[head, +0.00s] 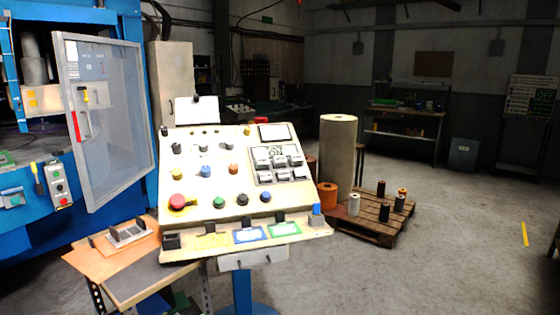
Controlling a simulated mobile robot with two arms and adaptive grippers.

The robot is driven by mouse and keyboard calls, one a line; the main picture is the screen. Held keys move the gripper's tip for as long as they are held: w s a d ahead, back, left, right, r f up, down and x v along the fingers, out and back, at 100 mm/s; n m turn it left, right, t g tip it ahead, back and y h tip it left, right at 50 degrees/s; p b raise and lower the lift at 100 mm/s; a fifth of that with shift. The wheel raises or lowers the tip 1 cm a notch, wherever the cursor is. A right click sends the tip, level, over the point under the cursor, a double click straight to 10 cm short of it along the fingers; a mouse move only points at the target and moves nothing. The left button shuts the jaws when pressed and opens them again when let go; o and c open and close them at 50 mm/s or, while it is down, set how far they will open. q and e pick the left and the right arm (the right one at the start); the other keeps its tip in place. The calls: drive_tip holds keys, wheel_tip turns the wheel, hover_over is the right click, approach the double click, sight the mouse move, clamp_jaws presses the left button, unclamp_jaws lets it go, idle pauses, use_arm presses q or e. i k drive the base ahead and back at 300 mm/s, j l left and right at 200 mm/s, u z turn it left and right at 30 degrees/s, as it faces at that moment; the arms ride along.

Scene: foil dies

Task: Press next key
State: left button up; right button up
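A slanted cream control console (200,222) stands in the middle of the head view. It carries a red mushroom button (178,201) on yellow, a green button (218,202), a dark button (242,199) and a blue button (265,197). Above these are yellow (177,174), blue (206,170) and orange (233,169) buttons, then black knobs (203,147). A grey switch block (279,166) with an "ON" marking sits at right. The lower ledge holds yellow (212,241), blue (249,235) and green (285,229) labels. I cannot make out which part is the key. Neither gripper shows.
A blue machine with an open clear door (105,120) stands at left. A small table (150,280) adjoins the console's lower left. A wooden pallet (375,222) with several rolls and a tall beige roll (338,160) stand behind right. Floor (450,260) is clear at right.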

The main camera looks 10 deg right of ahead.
sight(278, 161)
drive_tip(key=i+j, duration=0.4)
drive_tip(key=i+j+z, duration=0.15)
drive_tip(key=i+j, duration=0.6)
drive_tip(key=j, duration=0.2)
drive_tip(key=i+j+z, duration=0.1)
drive_tip(key=i+j, duration=0.25)
drive_tip(key=j, duration=0.15)
